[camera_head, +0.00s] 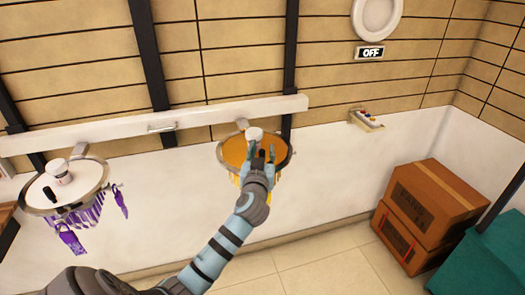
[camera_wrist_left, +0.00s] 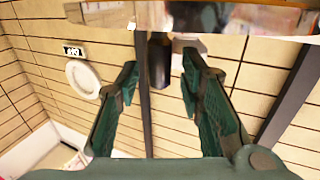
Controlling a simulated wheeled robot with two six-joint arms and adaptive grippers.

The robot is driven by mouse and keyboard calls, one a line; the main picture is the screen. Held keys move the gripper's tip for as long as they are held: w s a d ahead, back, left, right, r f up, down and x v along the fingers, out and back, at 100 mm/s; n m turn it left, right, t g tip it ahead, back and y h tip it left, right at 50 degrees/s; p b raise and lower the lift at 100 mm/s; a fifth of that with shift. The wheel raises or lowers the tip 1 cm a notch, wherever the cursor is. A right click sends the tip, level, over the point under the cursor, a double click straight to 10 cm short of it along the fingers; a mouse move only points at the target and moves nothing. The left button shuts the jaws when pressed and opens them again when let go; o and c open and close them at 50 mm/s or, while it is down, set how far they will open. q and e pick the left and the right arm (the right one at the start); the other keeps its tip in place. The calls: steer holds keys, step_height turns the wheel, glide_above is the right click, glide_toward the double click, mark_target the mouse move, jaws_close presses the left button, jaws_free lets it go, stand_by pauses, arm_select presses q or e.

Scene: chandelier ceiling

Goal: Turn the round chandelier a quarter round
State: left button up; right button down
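Two round chandeliers show in the head view. The orange-topped one (camera_head: 232,150) has a metal rim, a white cup-shaped fitting on top and yellow hanging pieces. The white-topped one (camera_head: 42,188) at the left has purple hanging pieces and a black handle. My left gripper (camera_head: 262,156) is at the front of the orange chandelier and hides part of it. In the left wrist view its green fingers are open, with a dark upright handle (camera_wrist_left: 159,64) between the fingertips and gaps at both sides. The chandelier's rim (camera_wrist_left: 215,18) crosses the top of that view. My right gripper is not in view.
A white rail (camera_head: 110,136) runs along the wall behind the chandeliers. An OFF sign (camera_head: 371,53) hangs below a round white fixture (camera_head: 377,16). A small shelf (camera_head: 366,121) juts from the wall. Cardboard boxes (camera_head: 437,200) stand at the right; the floor (camera_head: 315,262) before them is clear.

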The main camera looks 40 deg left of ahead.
arm_select(q)
jaws_close()
stand_by(0.3)
